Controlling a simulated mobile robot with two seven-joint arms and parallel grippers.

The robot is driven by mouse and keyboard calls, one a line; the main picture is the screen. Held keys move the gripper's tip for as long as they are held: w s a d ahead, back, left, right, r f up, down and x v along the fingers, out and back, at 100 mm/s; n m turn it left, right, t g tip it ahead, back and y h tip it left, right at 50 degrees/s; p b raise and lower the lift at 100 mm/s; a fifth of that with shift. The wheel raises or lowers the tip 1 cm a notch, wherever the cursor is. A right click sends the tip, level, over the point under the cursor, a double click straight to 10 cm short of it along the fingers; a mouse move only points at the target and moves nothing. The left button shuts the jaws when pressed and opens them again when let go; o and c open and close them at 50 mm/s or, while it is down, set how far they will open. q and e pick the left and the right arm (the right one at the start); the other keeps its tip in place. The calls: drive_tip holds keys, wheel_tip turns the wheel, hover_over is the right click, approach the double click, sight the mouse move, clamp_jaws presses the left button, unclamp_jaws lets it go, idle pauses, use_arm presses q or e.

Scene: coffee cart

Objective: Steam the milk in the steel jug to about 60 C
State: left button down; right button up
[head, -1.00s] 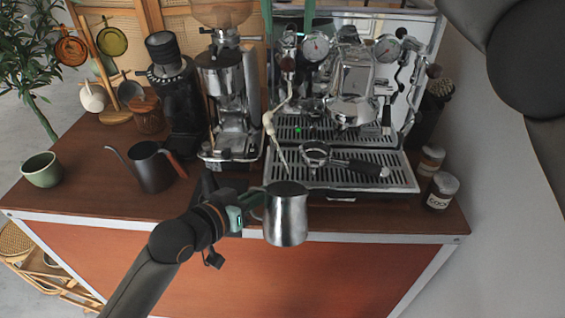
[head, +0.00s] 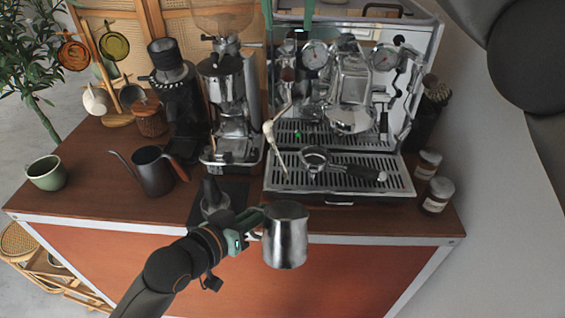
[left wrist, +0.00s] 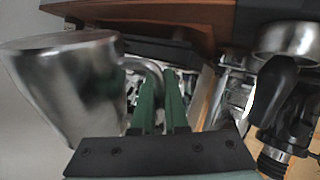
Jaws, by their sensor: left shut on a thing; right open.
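The steel jug (head: 285,240) is upright in front of the counter's front edge in the head view. My left gripper (head: 250,222) is shut on its handle from the left. The jug also fills the left of the left wrist view (left wrist: 68,85). The milk inside cannot be made out. The espresso machine (head: 350,85) stands behind. Its steam wand (head: 271,142) with a pale grip slants down over the drip tray's left side, its tip behind and above the jug, apart from it. My right gripper (head: 288,18) shows as two spread green fingers at the top, open and empty.
A portafilter (head: 318,160) rests on the drip tray (head: 290,182). A tamper (head: 213,198) stands on a dark mat left of the jug. A black kettle (head: 153,172), a green cup (head: 47,173), grinders (head: 230,110) and jars (head: 437,194) stand around.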

use_arm(q)
drive_tip(key=s+p, duration=0.1)
drive_tip(key=s, duration=0.1)
drive_tip(key=s+r+p, duration=0.1)
drive_tip(key=shift+s+r, duration=0.1)
drive_tip(key=shift+s, duration=0.3)
drive_tip(key=shift+s, duration=0.1)
idle(0.4)
